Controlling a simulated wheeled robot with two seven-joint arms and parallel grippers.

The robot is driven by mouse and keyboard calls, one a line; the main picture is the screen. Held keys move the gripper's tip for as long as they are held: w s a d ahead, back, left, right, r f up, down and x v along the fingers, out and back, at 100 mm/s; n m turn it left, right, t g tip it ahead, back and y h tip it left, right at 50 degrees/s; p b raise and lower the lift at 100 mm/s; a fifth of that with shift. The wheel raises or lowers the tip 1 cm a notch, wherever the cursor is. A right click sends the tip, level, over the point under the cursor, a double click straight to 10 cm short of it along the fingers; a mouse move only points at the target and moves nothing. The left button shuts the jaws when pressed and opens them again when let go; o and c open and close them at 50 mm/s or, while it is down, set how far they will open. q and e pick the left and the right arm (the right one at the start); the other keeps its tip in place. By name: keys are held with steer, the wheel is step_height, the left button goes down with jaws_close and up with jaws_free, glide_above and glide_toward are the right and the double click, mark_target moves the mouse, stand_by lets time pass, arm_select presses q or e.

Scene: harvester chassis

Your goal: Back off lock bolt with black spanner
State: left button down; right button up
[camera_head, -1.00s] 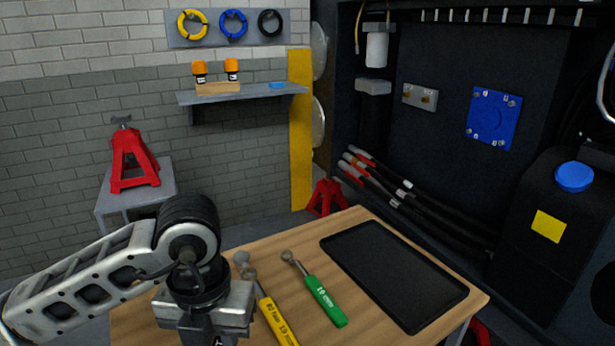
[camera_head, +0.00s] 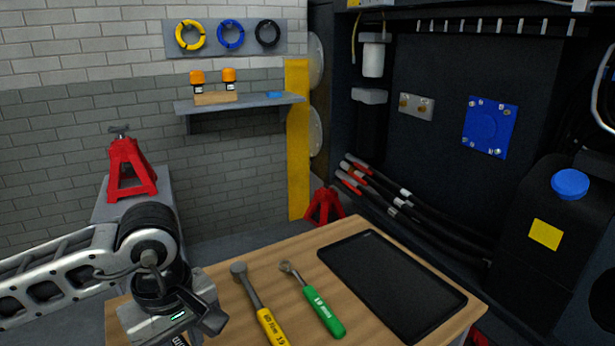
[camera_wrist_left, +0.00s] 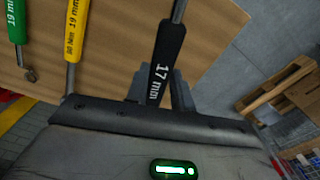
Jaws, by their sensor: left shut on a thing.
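The black spanner (camera_wrist_left: 168,62), marked 17 mm, shows in the left wrist view over the wooden table. My left gripper (camera_wrist_left: 163,88) is shut on its black handle; the spanner's far end runs out of the top of that view. A grey bracket (camera_head: 416,106) with two brass-coloured bolts and a blue plate (camera_head: 490,127) with corner bolts are on the dark chassis wall. I cannot tell which bolt is the lock bolt. My right gripper is not in view.
A yellow-handled tool (camera_head: 270,322) and a green-handled spanner (camera_head: 322,312) lie on the wooden table (camera_head: 300,258), beside a black tray (camera_head: 390,285). Black hoses (camera_head: 415,210) run along the chassis. A black tank (camera_head: 560,235) with a blue cap stands at right.

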arm_select(q)
steer(key=m, duration=0.3)
steer(key=a+m, duration=0.1)
steer(key=m, duration=0.2)
steer(key=shift+w+a, duration=0.15)
steer(key=shift+w, duration=0.05)
steer(key=m, duration=0.3)
steer(key=shift+a, duration=0.25)
